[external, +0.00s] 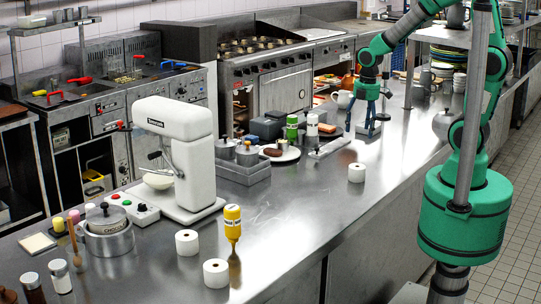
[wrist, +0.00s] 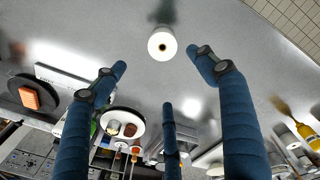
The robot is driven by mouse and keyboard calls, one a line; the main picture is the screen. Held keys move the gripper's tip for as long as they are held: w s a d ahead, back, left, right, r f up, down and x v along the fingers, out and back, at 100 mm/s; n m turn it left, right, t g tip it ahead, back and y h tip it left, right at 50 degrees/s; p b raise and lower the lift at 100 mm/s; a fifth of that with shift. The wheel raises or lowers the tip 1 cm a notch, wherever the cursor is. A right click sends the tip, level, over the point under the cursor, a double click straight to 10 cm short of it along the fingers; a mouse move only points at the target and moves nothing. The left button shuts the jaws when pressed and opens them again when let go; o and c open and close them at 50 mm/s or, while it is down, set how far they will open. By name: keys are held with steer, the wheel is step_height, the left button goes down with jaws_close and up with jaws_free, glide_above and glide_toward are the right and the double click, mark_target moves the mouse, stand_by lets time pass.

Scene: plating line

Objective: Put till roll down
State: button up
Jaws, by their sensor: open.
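A white till roll (external: 357,172) stands upright on the steel counter (external: 300,215), right of the middle. In the wrist view a white till roll (wrist: 162,43) with a dark core stands on the counter, near the top centre; it looks like the same one. My gripper (external: 371,128) is behind this roll, with its blue fingers pointing down. In the wrist view the fingers of my gripper (wrist: 160,72) are spread wide and empty, apart from the roll. Two more till rolls (external: 187,242) (external: 216,273) stand near the front of the counter.
A yellow bottle (external: 232,224) stands beside the two front rolls. A white mixer (external: 178,150) stands on the left. A plate (external: 285,155) with food and a grey tray (external: 243,172) lie left of the single roll. The counter around that roll is clear.

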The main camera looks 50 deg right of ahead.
steer(key=s+d+r+m+t, duration=0.1)
steer(key=s+r+m+t, duration=0.1)
steer(key=s+r+m, duration=0.4)
steer(key=s+d+r+m+t, duration=0.1)
steer(key=s+r+m, duration=0.6)
steer(key=r, duration=0.7)
steer(key=shift+r+t, duration=0.4)
steer(key=shift+t, duration=0.5)
step_height(320, 180, down, 2)
steer(key=shift+f+b, duration=0.1)
steer(key=shift+b, duration=1.05)
steer(key=shift+o, duration=0.5)
